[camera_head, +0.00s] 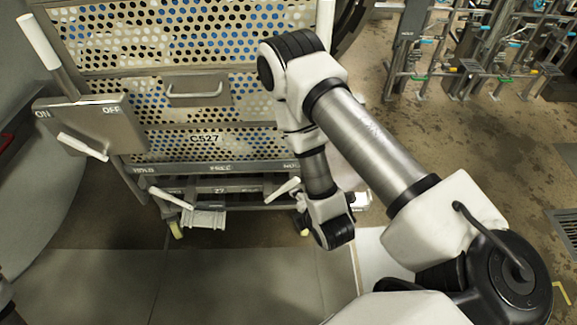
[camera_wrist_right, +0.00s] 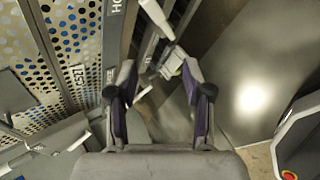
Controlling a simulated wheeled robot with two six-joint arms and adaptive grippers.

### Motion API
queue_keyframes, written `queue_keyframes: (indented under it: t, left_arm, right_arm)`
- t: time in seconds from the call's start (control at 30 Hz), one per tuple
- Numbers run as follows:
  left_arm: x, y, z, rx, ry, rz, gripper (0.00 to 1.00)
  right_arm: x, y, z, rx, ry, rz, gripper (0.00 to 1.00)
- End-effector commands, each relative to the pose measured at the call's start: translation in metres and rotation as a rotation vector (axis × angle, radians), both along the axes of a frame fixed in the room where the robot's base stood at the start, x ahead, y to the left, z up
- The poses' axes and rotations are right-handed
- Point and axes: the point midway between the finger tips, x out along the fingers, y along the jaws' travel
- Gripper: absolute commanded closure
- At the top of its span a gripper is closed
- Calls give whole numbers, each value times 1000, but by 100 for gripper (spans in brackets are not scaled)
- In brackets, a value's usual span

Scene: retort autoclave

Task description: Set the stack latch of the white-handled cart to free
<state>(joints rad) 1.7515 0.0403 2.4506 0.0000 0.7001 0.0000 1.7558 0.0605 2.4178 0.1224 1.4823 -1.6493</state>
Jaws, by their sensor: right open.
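The white-handled cart (camera_head: 165,144) has a perforated body marked C527. A dark rail (camera_head: 220,168) along its lower front reads HOLD at the left and FREE in the middle; the right end's label is partly hidden. White-tipped levers show under the rail, one left (camera_head: 170,198) and one right (camera_head: 282,190). I cannot tell for sure which is the stack latch. In the right wrist view my right gripper (camera_wrist_right: 160,105) is open and empty, near the rail's FREE label (camera_wrist_right: 110,75). A white lever end (camera_wrist_right: 157,18) shows beyond the fingertips. My left gripper is out of view.
An ON/OFF box (camera_head: 90,118) with white handles stands at the cart's left. A drawer-like pull (camera_head: 195,92) is on the cart's front. My right arm covers the cart's right side.

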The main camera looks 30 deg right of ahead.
Motion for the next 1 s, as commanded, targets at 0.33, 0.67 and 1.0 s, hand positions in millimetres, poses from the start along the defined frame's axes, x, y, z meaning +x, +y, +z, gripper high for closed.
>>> queue_keyframes:
  t: [0.33, 0.67, 1.0]
  left_arm:
    - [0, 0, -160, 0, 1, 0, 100]
    - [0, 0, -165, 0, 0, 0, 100]
    - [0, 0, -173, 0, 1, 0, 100]
  right_arm:
    - [51, -29, -83, -665, -269, 263, 50]
    - [82, -40, -89, -674, -277, 258, 50]
    - [123, -51, -102, -673, -272, 264, 50]
